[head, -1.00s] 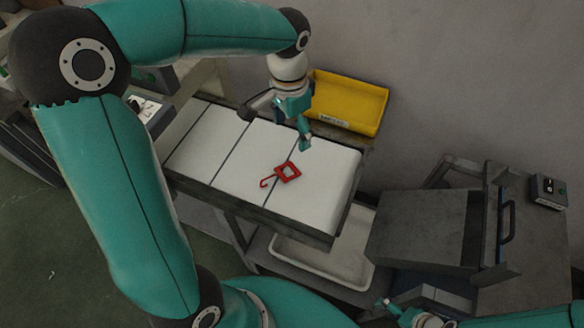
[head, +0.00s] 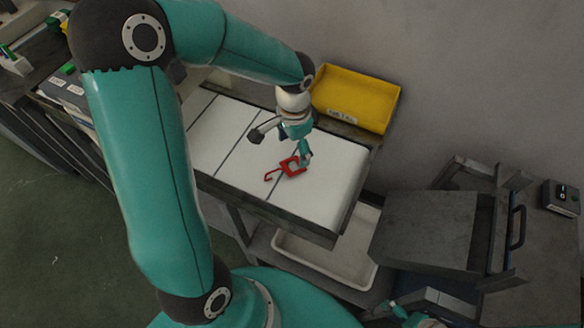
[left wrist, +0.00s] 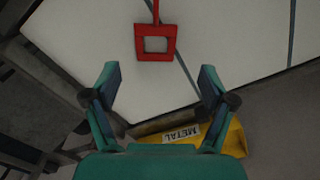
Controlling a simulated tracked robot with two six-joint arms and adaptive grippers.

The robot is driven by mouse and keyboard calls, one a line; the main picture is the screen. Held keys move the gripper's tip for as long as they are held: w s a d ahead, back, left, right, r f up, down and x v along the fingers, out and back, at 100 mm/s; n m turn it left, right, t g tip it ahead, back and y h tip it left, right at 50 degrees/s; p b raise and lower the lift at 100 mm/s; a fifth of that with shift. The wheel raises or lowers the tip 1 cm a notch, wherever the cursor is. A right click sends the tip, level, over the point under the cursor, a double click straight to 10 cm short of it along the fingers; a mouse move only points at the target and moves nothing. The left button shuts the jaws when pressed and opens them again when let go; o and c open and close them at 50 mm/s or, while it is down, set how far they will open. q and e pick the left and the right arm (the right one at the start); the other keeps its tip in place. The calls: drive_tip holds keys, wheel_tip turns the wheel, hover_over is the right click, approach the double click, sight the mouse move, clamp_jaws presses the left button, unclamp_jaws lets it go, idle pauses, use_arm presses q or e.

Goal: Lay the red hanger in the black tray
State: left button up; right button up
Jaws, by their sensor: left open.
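The red hanger (head: 284,170), a square frame with a thin hook, lies flat on the white-topped table (head: 335,165). My left gripper (head: 297,153) is open, just above the square frame, and partly covers it in the head view. In the left wrist view the hanger (left wrist: 155,29) lies ahead of the open fingers of my left gripper (left wrist: 158,70), roughly centred between them, its hook running out of the top. My right gripper (head: 402,311) shows only in part at the bottom edge. I cannot make out a black tray for certain.
A yellow bin (head: 385,112) stands behind the table; its METAL label shows in the left wrist view. A pale tray (head: 325,268) sits on a shelf below. A dark grey box-like unit (head: 425,230) stands at right. The white table top around the hanger is clear.

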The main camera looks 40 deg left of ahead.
sight(294, 167)
use_arm(q)
drive_tip(key=f, duration=0.5)
drive_tip(key=shift+s+d+f, duration=0.1)
drive_tip(key=shift+s+d, duration=0.05)
drive_tip(key=shift+d, duration=0.05)
drive_tip(key=c, duration=0.9)
